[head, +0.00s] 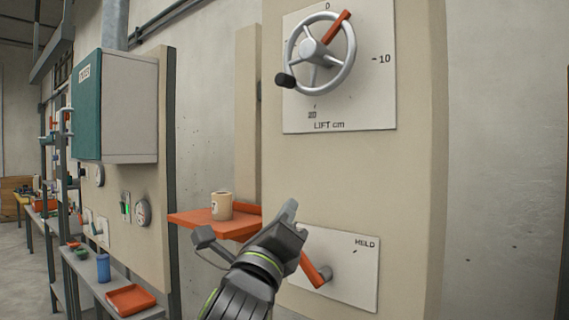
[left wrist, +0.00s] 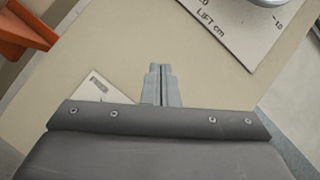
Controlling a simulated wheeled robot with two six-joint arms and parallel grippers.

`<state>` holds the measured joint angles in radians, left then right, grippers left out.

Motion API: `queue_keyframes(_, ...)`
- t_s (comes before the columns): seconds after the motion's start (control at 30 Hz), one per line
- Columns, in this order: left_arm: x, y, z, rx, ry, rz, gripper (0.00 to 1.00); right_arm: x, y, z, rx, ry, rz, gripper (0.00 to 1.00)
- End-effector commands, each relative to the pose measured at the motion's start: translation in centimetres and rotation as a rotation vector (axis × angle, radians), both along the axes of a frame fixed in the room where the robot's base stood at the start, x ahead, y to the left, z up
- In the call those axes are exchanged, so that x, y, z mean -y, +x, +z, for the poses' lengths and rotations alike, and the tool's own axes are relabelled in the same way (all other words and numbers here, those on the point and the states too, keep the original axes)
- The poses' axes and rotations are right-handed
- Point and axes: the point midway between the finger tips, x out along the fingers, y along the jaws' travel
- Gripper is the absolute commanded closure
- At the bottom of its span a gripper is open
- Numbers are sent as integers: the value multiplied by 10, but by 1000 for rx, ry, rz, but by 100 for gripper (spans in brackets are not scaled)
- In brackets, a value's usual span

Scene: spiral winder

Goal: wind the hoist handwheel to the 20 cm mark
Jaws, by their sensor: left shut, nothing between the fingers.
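The grey handwheel (head: 311,48) is mounted on a white LIFT cm plate (head: 375,105) high on a beige panel. Its black knob (head: 285,80) is at the lower left of the rim. An orange pointer (head: 338,25) on the wheel points up and right, between the 0 and 10 marks. The 20 mark (head: 312,114) is at the bottom of the plate. My left gripper (head: 290,209) is shut and empty, below the wheel and apart from it. In the left wrist view its fingers (left wrist: 161,84) are together; the plate (left wrist: 225,32) shows above right. My right gripper is out of view.
An orange lever (head: 314,270) sits on a lower white plate (head: 355,280), close to my left gripper. An orange shelf (head: 190,218) with a beige mug (head: 221,206) is just left. A teal-doored cabinet (head: 87,110) hangs further left. The panel between the plates is clear.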

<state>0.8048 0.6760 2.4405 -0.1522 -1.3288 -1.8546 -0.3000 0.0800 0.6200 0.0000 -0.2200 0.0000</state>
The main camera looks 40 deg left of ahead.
Motion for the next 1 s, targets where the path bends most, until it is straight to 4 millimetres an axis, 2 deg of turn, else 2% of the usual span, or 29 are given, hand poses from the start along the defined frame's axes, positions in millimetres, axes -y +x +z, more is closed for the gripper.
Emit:
queue_keyframes(0.03,2,-10,26,53,67,34,100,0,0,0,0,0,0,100)
queue_keyframes(0.13,5,-28,61,123,176,98,100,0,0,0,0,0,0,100)
queue_keyframes(0.2,6,-36,76,154,224,132,100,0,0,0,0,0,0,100)
queue_keyframes(0.37,6,-41,92,179,267,166,100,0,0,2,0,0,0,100)
queue_keyframes(0.57,1,-22,113,176,266,167,100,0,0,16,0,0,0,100)
queue_keyframes(0.9,-12,32,162,175,264,164,100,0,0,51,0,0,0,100)
queue_keyframes(1.0,-18,29,177,179,267,167,100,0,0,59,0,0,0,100)
